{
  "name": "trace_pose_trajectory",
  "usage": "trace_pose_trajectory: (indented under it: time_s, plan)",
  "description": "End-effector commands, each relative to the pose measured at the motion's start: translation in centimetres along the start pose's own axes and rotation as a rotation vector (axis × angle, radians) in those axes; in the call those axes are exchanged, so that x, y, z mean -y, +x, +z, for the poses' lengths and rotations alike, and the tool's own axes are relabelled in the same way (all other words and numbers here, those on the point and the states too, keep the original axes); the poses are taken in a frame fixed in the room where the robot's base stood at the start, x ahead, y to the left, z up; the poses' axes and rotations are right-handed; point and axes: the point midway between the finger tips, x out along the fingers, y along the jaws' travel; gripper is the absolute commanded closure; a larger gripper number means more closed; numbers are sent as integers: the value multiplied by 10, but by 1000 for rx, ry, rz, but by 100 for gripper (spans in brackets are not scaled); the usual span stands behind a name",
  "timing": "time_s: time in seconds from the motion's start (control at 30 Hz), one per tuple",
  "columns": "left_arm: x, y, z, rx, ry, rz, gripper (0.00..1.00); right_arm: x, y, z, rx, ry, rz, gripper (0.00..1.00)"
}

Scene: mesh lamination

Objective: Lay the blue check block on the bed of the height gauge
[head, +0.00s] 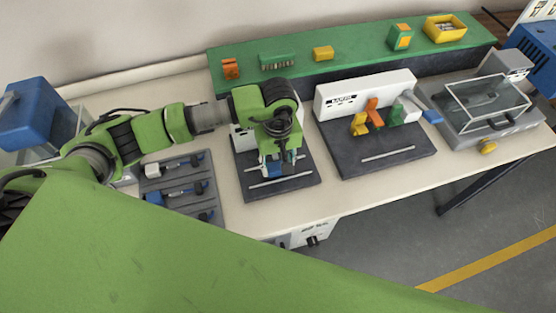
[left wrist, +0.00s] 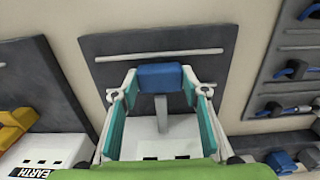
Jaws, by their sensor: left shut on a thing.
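My left gripper (head: 281,166) is over the dark bed (head: 249,169) of the station in the middle of the bench. In the left wrist view, the blue check block (left wrist: 160,77) sits between the fingertips of the left gripper (left wrist: 158,92), which are shut on it. The dark bed (left wrist: 110,76) with a pale metal strip lies beyond the block. A grey vertical spindle (left wrist: 161,112) and a white housing (left wrist: 165,145) show behind the block. Whether the block touches the bed is unclear. My right gripper is out of view.
A clamp station (head: 355,163) with coloured levers stands to the right. A grey tray (head: 172,170) with several tools lies to the left. A green shelf (head: 365,55) runs along the back. A clear-lidded box (head: 480,118) is at the far right.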

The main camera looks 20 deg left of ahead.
Motion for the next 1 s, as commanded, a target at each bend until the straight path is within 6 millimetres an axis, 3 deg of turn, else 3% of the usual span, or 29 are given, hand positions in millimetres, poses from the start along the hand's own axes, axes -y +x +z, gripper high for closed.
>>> trace_pose_trajectory:
  time_s: [0.37,0.4,0.43,0.8,0.9,1.0]
  plan:
    - [0,5,0,-1,0,1,81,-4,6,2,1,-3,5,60]
    - [0,4,0,-1,0,0,51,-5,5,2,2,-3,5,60]
    - [0,4,0,0,0,0,44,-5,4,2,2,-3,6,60]
    - [0,2,0,0,0,0,42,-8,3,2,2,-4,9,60]
    - [-1,-3,0,0,0,1,42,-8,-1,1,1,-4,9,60]
    - [-2,-16,-1,-4,1,5,42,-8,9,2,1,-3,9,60]
